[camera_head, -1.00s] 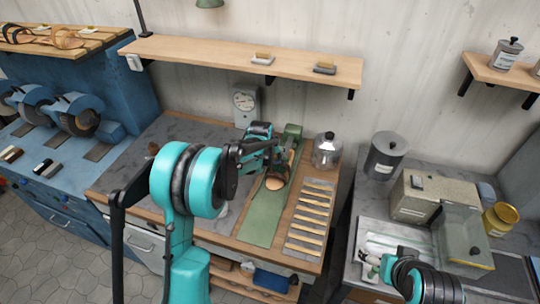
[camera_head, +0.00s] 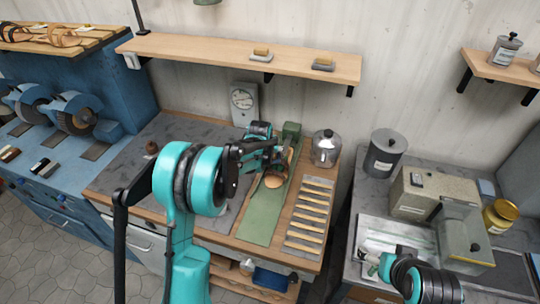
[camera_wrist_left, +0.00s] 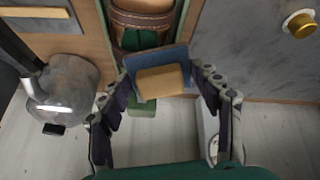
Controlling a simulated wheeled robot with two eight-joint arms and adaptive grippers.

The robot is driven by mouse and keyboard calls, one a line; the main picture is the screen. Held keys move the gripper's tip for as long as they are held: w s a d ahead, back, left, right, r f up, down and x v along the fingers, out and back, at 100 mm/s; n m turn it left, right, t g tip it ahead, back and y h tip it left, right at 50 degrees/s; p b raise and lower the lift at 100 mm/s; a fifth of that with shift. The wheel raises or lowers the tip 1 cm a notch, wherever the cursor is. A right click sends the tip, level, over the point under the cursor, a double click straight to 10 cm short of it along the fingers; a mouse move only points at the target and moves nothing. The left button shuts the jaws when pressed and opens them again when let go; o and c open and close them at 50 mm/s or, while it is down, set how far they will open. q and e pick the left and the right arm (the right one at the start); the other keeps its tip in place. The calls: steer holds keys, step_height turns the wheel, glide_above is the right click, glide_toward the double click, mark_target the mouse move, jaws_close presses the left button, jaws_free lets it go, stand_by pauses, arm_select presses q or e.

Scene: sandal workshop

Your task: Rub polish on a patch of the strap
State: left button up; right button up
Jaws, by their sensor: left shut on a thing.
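My left gripper (camera_wrist_left: 165,95) is shut on a blue pad (camera_wrist_left: 128,74) with a tan block (camera_wrist_left: 163,81) on it. In the head view the left gripper (camera_head: 276,156) is over the far part of a long green board (camera_head: 263,218), beside a sandal (camera_head: 274,181). The sandal's brown strap (camera_wrist_left: 142,22) shows at the top of the left wrist view, just beyond the pad. Whether the pad touches the strap is unclear. My right gripper (camera_head: 370,258) is over the right bench by a pale tray; its fingers are too small to read.
A metal pot (camera_head: 326,149) stands right of the board. A rack of several strips (camera_head: 310,217) lies on the bench front right. A dial gauge (camera_head: 243,104) stands behind. A shelf (camera_head: 205,57) hangs above. The grey mat (camera_head: 165,135) at left has free room.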

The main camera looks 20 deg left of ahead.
mark_target(279, 158)
arm_select(q)
steer(key=shift+b+x, duration=0.55)
steer(key=shift+x, duration=0.3)
steer(key=shift+s, duration=0.1)
steer(key=shift+s+d+r, duration=0.1)
steer(key=shift+d, duration=1.5)
steer(key=shift+d+b, duration=0.5)
steer(key=shift+d, duration=0.95)
steer(key=shift+f, duration=0.25)
steer(key=shift+s+r, duration=0.1)
steer(key=shift+a+b, duration=0.5)
steer(key=shift+a, duration=2.6)
steer(key=shift+r, duration=0.1)
